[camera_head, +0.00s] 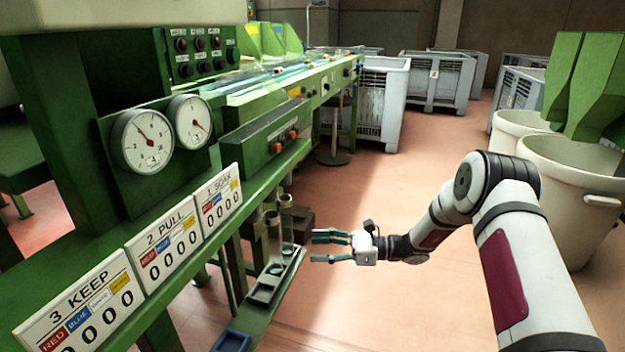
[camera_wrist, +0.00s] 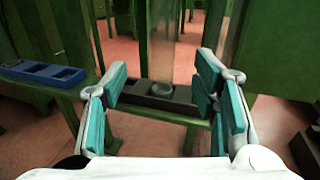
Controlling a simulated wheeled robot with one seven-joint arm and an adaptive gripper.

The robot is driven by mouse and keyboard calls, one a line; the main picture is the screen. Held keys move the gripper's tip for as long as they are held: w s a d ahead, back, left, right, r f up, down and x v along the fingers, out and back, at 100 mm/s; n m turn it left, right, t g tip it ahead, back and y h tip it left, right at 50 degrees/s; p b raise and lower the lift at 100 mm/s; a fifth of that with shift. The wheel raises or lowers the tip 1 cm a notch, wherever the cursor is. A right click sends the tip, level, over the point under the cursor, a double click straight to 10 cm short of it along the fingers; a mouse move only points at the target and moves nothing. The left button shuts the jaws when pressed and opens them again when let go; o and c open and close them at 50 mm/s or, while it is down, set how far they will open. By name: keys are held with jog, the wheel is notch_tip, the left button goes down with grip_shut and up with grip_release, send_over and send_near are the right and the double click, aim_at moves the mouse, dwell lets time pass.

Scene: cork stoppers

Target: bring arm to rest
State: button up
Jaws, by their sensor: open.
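My gripper (camera_head: 330,247) is open and empty, held out level to the left in front of the green machine. In the wrist view its teal finger pads (camera_wrist: 165,105) stand wide apart with nothing between them. Beyond them lies a dark tray (camera_wrist: 140,88) with a round grey piece in it, on a low green ledge. In the head view this dark tray (camera_head: 262,292) sits below and left of the fingers, apart from them. Clear upright tubes (camera_head: 287,222) stand just behind the fingertips.
A blue tray (camera_wrist: 45,73) lies on the ledge at the left; it also shows at the bottom of the head view (camera_head: 232,341). The green machine's counter edge (camera_head: 150,225) runs along the left. Cream bins (camera_head: 575,190) stand at the right. Open floor (camera_head: 400,310) lies under my arm.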

jog(key=s+d+r+n+g+h, duration=0.2)
jog(key=s+r+n+g+h, duration=0.55)
jog(key=s+r, duration=1.35)
jog(key=s+d+n+t+h, duration=0.25)
jog(key=s+d+n, duration=0.2)
jog(key=s, duration=0.45)
jog(key=s+d+n+t+h, duration=0.25)
jog(key=s+d+h, duration=0.2)
jog(key=s, duration=0.45)
jog(key=s+d+n+t+h, duration=0.25)
jog(key=s+d+n, duration=0.2)
jog(key=s, duration=0.45)
notch_tip(320, 180, up, 39)
jog(key=t+p, duration=0.3)
jog(key=p, duration=3.4)
jog(key=shift+w+d+h, duration=0.15)
jog(key=shift+h, duration=0.25)
jog(key=shift+f, duration=0.1)
